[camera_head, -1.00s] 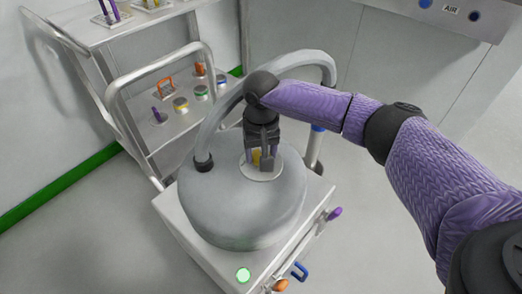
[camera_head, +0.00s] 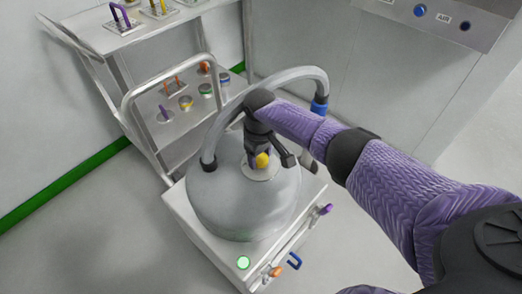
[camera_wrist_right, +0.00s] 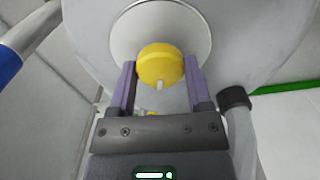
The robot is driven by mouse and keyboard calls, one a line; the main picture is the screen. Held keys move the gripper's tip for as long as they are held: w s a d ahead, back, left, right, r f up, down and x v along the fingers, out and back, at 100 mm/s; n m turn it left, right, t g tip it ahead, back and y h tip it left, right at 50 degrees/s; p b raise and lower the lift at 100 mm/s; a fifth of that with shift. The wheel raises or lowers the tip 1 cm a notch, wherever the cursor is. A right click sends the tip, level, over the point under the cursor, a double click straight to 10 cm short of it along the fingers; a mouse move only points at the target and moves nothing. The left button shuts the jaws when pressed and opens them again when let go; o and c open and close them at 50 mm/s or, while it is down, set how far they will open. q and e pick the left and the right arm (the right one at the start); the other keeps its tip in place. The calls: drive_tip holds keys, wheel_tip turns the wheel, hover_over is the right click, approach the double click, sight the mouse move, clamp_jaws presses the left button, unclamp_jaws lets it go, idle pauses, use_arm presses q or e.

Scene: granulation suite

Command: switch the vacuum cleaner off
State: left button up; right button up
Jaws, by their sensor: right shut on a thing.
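The vacuum cleaner (camera_head: 240,205) is a grey domed drum on a white wheeled base. A yellow rotary knob (camera_head: 262,160) sits on a pale round plate on top of the dome. My right gripper (camera_head: 257,158) reaches down from above and is shut on the knob. In the right wrist view the knob (camera_wrist_right: 160,62) is between the two purple fingers, with its white pointer mark towards the bottom of the picture. A round green lamp (camera_head: 243,262) on the base is lit. My left gripper is out of view.
A grey hose (camera_head: 222,125) arches behind the wrist. A steel trolley (camera_head: 150,150) with coloured knobs and handles stands behind left. Purple, orange and blue handles (camera_head: 294,261) line the base's right side. A wall panel (camera_head: 440,18) is upper right. The left floor is clear.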

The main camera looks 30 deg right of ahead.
drive_tip(key=n, duration=0.3)
drive_tip(key=shift+n, duration=0.3)
drive_tip(key=n, duration=0.5)
drive_tip(key=shift+w+n, duration=0.1)
drive_tip(key=shift+n, duration=1.4)
drive_tip(key=shift+r, duration=0.1)
drive_tip(key=o, duration=0.9)
drive_tip(key=shift+c, duration=0.2)
drive_tip(key=o, duration=0.4)
drive_tip(key=shift+p, duration=0.3)
